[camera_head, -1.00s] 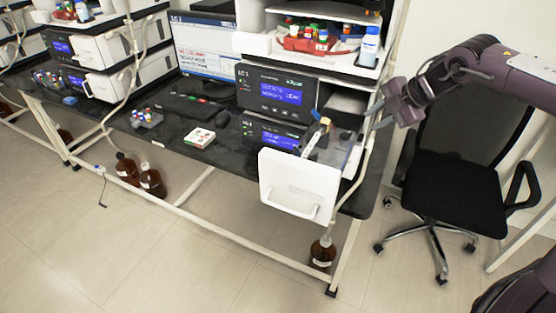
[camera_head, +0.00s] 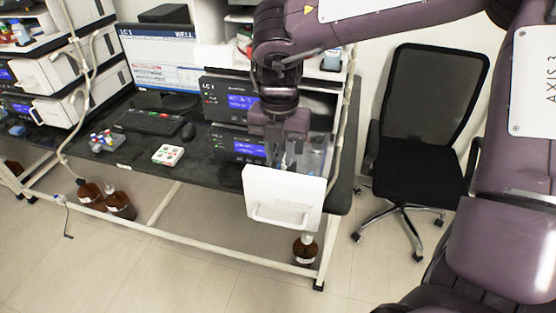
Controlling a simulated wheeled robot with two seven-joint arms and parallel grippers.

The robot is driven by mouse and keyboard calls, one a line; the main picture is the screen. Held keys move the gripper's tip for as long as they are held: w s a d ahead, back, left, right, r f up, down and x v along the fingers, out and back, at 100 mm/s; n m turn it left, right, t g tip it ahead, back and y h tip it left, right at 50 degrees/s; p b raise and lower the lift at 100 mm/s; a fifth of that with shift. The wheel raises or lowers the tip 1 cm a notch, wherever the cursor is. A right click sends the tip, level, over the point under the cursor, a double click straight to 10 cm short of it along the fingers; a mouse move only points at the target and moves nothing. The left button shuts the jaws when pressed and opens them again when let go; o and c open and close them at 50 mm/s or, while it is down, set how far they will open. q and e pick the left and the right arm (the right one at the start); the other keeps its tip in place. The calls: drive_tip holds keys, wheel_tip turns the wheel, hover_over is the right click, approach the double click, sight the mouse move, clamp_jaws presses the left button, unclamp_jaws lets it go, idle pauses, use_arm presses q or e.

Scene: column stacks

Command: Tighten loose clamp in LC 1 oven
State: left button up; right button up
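The LC 1 oven, a dark unit with a blue display (camera_head: 249,149), stands low in the stack at the right end of the bench. Its white door (camera_head: 284,199) hangs open at the front, with a handle near its lower edge. My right gripper (camera_head: 282,158) points down over the oven opening, just behind the door's top edge. The gripper and wrist hide most of the oven inside, and I cannot see the clamp. The fingertips are small and dark, so I cannot tell whether they hold anything. My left gripper is out of view.
A second dark unit (camera_head: 229,96) sits above the oven. A monitor (camera_head: 160,61), keyboard (camera_head: 151,122), mouse (camera_head: 188,131) and vial tray (camera_head: 168,155) are on the bench to the left. A black chair (camera_head: 416,150) stands at right. A brown bottle (camera_head: 304,250) stands below the door.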

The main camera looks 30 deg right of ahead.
wheel_tip(320, 180, down, 2)
drive_tip(key=shift+a+f, duration=0.1)
drive_tip(key=shift+f, duration=0.6)
drive_tip(key=c, duration=0.6)
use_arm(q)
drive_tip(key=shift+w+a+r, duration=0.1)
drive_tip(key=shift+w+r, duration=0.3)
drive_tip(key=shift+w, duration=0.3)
use_arm(e)
clamp_jaws()
